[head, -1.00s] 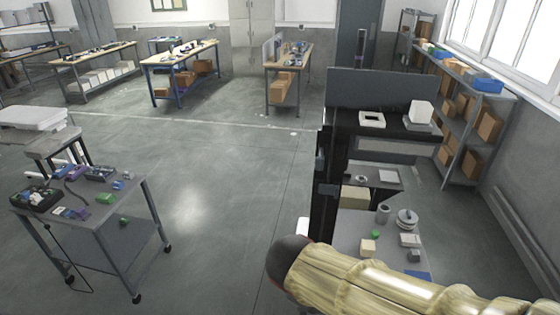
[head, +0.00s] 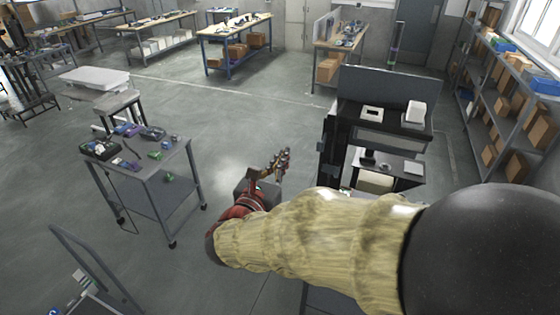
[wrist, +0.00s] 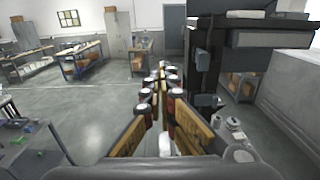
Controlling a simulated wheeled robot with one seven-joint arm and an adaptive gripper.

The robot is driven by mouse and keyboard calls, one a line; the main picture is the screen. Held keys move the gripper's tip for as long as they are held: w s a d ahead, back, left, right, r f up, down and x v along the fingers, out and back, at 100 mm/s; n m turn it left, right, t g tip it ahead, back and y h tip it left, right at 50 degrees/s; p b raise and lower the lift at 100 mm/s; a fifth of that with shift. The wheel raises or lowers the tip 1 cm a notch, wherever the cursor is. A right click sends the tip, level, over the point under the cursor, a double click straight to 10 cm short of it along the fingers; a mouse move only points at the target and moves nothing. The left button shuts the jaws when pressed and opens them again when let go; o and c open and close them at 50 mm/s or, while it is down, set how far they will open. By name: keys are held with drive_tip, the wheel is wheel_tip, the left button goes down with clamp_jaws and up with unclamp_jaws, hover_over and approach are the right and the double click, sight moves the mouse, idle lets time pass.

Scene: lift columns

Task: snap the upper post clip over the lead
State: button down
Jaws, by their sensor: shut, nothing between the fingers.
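The dark lift column (head: 327,150) stands right of the picture's middle in the head view, and it also shows in the wrist view (wrist: 193,75). Small grey blocks on its post look like clips: an upper one (wrist: 201,53) and a lower one (wrist: 208,100). I cannot tell whether either is open or shut. I cannot make out the lead along the post. My gripper (head: 284,156) is shut and empty, left of the column and apart from it. In the wrist view its fingers (wrist: 162,80) point forward, left of the post.
A grey cart (head: 140,150) with small parts stands to the left; a thin dark cable hangs beside it. The column's workstation has shelves with a white box (head: 415,112). Shelving with cartons (head: 510,110) lines the right wall.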

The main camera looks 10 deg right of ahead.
sight(322, 148)
drive_tip(key=s+d+b+x, duration=0.1)
drive_tip(key=x, duration=0.7)
drive_tip(key=shift+w+d, duration=0.15)
drive_tip(key=shift+d, duration=0.4)
drive_tip(key=shift+d, duration=0.1)
drive_tip(key=shift+s+d+b, duration=0.5)
drive_tip(key=shift+s+d, duration=0.35)
drive_tip(key=shift+d, duration=0.3)
drive_tip(key=shift+s+d+b, duration=0.5)
drive_tip(key=shift+s+d, duration=0.4)
drive_tip(key=shift+d, duration=0.25)
drive_tip(key=shift+v, duration=2.25)
drive_tip(key=shift+d, duration=0.1)
drive_tip(key=shift+s+d, duration=0.65)
drive_tip(key=shift+d, duration=0.2)
drive_tip(key=shift+w+d+b, duration=0.2)
drive_tip(key=shift+w+b, duration=0.1)
